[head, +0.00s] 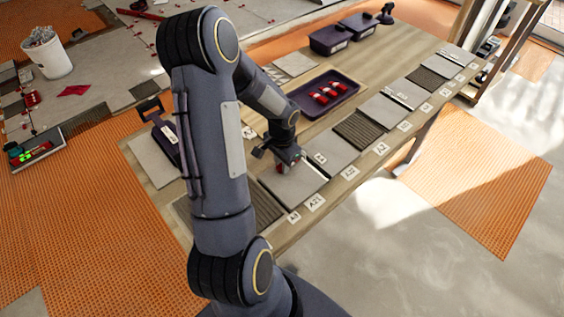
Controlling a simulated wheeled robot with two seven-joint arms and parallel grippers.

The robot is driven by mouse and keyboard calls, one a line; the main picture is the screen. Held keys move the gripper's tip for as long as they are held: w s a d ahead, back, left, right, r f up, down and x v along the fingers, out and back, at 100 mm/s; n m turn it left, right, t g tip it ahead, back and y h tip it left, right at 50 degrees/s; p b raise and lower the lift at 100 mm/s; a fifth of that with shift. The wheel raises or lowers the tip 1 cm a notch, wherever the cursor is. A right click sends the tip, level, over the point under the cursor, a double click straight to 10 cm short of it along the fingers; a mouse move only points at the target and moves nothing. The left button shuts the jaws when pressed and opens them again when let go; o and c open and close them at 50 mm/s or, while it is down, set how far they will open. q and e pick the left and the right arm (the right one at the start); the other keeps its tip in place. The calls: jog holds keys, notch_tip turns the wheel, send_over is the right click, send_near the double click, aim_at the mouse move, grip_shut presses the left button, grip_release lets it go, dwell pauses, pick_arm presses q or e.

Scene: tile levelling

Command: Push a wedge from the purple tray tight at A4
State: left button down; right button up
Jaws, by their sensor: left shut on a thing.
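The purple tray (352,88) lies on the long wooden table, with a few red wedges (325,93) in it. My left gripper (282,167) points down over a light tile in the near part of the tile row. It is shut on a small red wedge (280,169), mostly hidden by the fingers. The wedge is low, close to the tile's edge; I cannot tell whether it touches. Small white labels (350,171) stand along the table's right edge by the tile joints. My right gripper is not in view.
A row of light and dark ribbed tiles (357,130) runs along the table's right side. Dark bins (330,40) stand at the far end. A tool with a handle (150,110) lies at the left. A white bucket (46,52) stands on the floor.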

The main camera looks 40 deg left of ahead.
pick_arm(q)
jog(key=shift+w, duration=0.3)
dwell(0.4)
jog(key=shift+w+d, duration=0.1)
jog(key=shift+w, duration=0.65)
jog(key=shift+w+d, duration=0.1)
jog(key=shift+w, duration=1.1)
dwell(0.9)
jog(key=c, duration=1.2)
grip_release()
jog(key=shift+s, duration=0.1)
jog(key=shift+c, duration=0.2)
jog(key=shift+r, duration=0.1)
notch_tip(320, 180, up, 8)
jog(key=shift+f, duration=0.2)
